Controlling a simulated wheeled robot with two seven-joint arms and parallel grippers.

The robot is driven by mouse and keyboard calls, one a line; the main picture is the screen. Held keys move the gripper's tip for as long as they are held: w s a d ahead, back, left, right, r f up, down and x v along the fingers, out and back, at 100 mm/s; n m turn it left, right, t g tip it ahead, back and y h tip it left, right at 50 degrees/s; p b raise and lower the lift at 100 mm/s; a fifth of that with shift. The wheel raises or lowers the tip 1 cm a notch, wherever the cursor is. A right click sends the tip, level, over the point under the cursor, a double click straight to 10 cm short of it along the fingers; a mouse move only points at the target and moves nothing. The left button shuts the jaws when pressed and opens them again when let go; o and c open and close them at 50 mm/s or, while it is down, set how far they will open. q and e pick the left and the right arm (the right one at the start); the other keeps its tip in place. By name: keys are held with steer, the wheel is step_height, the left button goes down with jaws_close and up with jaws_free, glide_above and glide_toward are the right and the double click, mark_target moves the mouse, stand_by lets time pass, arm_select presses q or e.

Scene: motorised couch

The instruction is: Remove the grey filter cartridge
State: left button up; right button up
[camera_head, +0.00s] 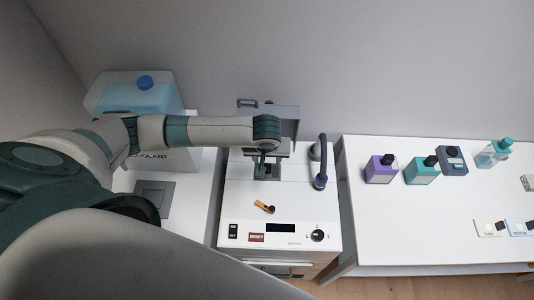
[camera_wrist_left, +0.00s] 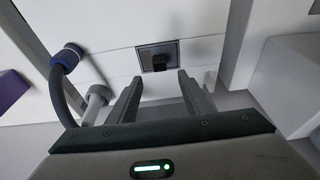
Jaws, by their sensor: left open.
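A square grey-framed recess (camera_wrist_left: 158,55) in the white machine's top shows in the left wrist view, with a dark block or grip (camera_wrist_left: 161,62) standing in it. This looks like the grey filter cartridge, but I cannot be sure. In the head view the recess (camera_head: 267,172) is partly hidden by my arm and gripper. My left gripper (camera_head: 263,163) hangs over the machine near the recess. In the wrist view its fingers (camera_wrist_left: 162,95) are apart with nothing between them, and the dark block lies beyond the gap. My right gripper is not in view.
A grey raised flap (camera_head: 285,113) stands behind the recess. A dark curved hose (camera_head: 321,162) rises at its right. An orange-and-black item (camera_head: 264,207) lies in front. A blue coolant tank (camera_head: 135,95) stands left. Several bottles, including a purple one (camera_head: 381,169), stand on the right table (camera_head: 430,225).

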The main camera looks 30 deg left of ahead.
mark_target(268, 166)
arm_select(q)
steer(key=x, duration=0.3)
steer(key=shift+f+b, duration=0.15)
steer(key=shift+b, duration=0.25)
steer(key=b+x, duration=0.3)
steer(key=shift+f+b, duration=0.1)
steer(key=shift+b, duration=0.3)
steer(key=shift+b+x, duration=0.85)
steer(key=shift+b, duration=0.25)
steer(key=c, duration=1.1)
